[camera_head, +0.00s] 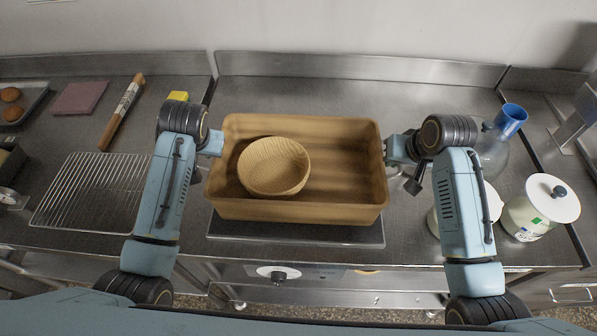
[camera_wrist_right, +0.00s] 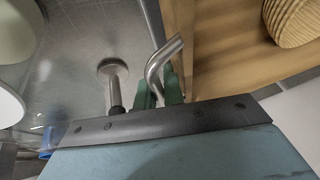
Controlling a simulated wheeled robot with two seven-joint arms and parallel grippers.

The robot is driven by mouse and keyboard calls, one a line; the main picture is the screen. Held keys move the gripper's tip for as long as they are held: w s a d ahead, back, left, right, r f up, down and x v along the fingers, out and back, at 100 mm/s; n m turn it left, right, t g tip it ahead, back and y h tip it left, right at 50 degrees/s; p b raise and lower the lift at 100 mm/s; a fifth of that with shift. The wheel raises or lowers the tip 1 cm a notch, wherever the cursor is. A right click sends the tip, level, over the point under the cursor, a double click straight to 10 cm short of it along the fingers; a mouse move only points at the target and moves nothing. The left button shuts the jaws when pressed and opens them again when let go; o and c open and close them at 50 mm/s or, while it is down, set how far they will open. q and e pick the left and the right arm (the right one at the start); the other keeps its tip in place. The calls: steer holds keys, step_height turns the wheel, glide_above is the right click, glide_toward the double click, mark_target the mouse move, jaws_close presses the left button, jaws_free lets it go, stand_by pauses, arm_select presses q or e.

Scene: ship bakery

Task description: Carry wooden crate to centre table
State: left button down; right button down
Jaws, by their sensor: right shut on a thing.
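The wooden crate (camera_head: 300,209) is in the middle of the head view, over a dark metal plate on the steel counter. A round woven basket (camera_head: 273,165) sits inside it, toward the left. My right gripper (camera_head: 392,150) is at the crate's right side. In the right wrist view its green fingers (camera_wrist_right: 160,92) are shut around a curved metal handle (camera_wrist_right: 158,62) beside the crate wall (camera_wrist_right: 205,60). My left gripper (camera_head: 214,143) is at the crate's left side; its fingers are hidden. I cannot tell whether the crate touches the plate.
A lidded pot (camera_head: 541,207) and a blue cup (camera_head: 511,120) stand right. The counter behind the crate is clear up to the raised back edge.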

arm_select(q)
steer(key=shift+r, duration=0.25)
arm_select(e)
steer(key=shift+w+r, duration=0.1)
steer(key=shift+r, duration=0.15)
